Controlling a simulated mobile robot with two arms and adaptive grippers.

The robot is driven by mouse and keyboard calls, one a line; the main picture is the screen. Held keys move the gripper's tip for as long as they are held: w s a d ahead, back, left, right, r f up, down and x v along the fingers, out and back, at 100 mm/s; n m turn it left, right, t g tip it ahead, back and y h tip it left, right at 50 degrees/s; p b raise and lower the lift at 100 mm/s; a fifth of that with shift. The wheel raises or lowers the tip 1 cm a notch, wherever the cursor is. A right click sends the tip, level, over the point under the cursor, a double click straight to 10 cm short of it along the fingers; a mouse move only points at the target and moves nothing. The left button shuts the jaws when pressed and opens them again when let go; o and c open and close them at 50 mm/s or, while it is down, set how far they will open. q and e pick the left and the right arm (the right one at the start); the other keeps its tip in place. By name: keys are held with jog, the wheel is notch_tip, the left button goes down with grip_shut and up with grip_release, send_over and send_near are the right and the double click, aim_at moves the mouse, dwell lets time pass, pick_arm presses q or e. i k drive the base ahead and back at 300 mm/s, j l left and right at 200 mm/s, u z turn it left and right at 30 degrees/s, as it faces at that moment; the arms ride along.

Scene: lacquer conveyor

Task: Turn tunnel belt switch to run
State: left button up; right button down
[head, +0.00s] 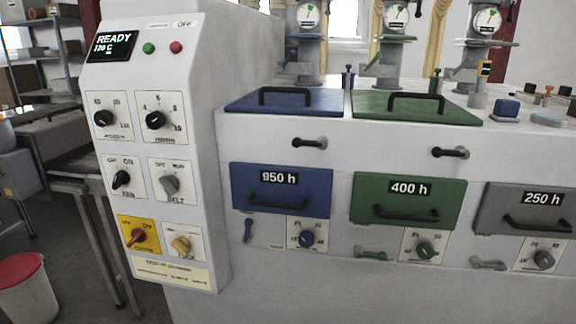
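The belt switch (170,186) is a grey knob on a white plate marked BELT. It sits in the middle row, right column, of the white control panel (215,130) at the left of the head view. Small marks that look like OFF and RUN stand above it at left and right. The knob looks tilted, but I cannot tell clearly which mark it points to. Nothing touches it or covers it. Neither of my grippers shows.
The display (111,46) reads READY. Around the switch are a black fan knob (121,179), a black dial (156,120), a red knob (136,237) and a yellowish knob (181,245). Coloured drawers with handles stand right; a red-lidded bin (24,295) stands lower left.

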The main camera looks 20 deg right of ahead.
aim_at(169, 184)
jog(key=i+j, duration=0.2)
jog(key=j, duration=0.15)
jog(key=i+j+z, duration=0.1)
jog(key=j, duration=0.25)
jog(key=i+j, duration=0.2)
jog(key=j, duration=0.15)
jog(key=z, duration=1.45)
